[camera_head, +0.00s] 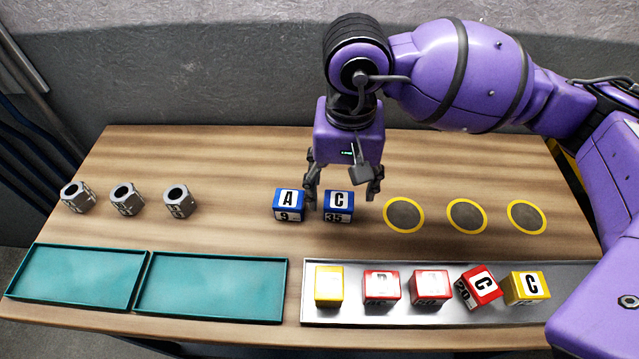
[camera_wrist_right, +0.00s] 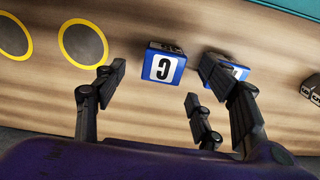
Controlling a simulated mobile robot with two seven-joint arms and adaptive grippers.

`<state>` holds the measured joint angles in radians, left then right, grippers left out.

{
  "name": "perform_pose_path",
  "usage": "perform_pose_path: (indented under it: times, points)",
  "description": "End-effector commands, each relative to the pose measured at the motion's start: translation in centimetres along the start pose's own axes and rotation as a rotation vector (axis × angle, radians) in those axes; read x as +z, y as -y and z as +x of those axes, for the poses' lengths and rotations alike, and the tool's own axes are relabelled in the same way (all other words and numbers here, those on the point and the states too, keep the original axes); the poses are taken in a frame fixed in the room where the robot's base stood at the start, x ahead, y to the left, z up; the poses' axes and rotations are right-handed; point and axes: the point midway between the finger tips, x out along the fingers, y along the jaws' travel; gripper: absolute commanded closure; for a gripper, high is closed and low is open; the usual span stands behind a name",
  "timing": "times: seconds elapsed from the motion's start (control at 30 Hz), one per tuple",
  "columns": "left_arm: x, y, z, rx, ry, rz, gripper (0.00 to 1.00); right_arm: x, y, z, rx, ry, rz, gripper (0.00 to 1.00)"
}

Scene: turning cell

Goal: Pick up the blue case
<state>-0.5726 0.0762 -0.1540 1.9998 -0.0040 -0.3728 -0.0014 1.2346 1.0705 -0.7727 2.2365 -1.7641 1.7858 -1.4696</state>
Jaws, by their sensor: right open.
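Two blue cases stand side by side on the wooden table: one marked A and 9 (camera_head: 289,205), and one marked C and 35 (camera_head: 338,207). My right gripper (camera_head: 342,190) points down at the case marked C. It is open, with its fingers at either side of that case. In the right wrist view, the C case (camera_wrist_right: 163,67) lies between the spread fingers, and I cannot tell contact. The A case (camera_wrist_right: 238,71) is partly hidden behind a finger there. My left gripper is not in view.
Three grey hex nuts (camera_head: 124,199) stand at the left. Three yellow-ringed dark discs (camera_head: 467,216) lie at the right. Two empty teal trays (camera_head: 212,287) are at the front left. A metal tray (camera_head: 392,314) at the front right holds several red and yellow cases.

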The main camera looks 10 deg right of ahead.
Motion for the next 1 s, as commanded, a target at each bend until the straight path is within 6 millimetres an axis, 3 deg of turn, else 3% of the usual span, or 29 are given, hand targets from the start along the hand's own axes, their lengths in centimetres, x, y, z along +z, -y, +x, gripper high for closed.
perform_pose_path:
  times: [0.3,0.57,1.0]
  points:
    - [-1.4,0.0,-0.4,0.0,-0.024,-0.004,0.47,0.4,0.3,4.2,0.001,0.003,0.002,0.36]
    - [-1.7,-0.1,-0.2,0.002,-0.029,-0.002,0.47,0.4,0.3,4.5,0.0,0.002,0.001,0.36]
    - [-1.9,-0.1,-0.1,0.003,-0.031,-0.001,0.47,0.4,0.3,4.5,-0.001,0.002,0.001,0.89]
